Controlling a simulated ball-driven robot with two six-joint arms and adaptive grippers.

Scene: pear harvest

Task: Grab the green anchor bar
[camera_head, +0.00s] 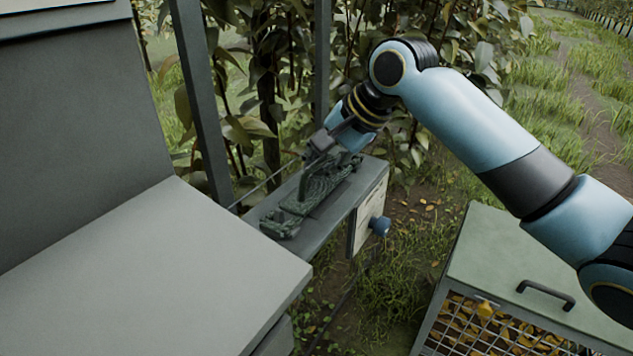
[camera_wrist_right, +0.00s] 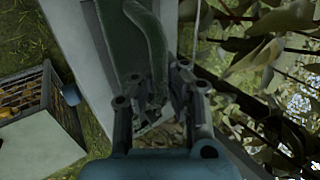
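The dark green anchor bar (camera_head: 318,188) lies along the narrow grey shelf beside the plants. In the right wrist view, a green curved bar (camera_wrist_right: 153,38) runs down from the top towards the fingers. My right gripper (camera_head: 318,150) points down just above the far part of the bar. In the wrist view, the right gripper (camera_wrist_right: 158,88) has its fingers on either side of the bar's near end. Dark finger parts overlap there, so I cannot tell whether they touch or grip it. My left gripper is not in view.
A large grey panel (camera_head: 140,270) fills the lower left. Grey posts (camera_head: 203,100) and a thin wire stand near the shelf. A green-lidded mesh crate (camera_head: 490,250) with a black handle stands at lower right. Dense leaves are behind the shelf.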

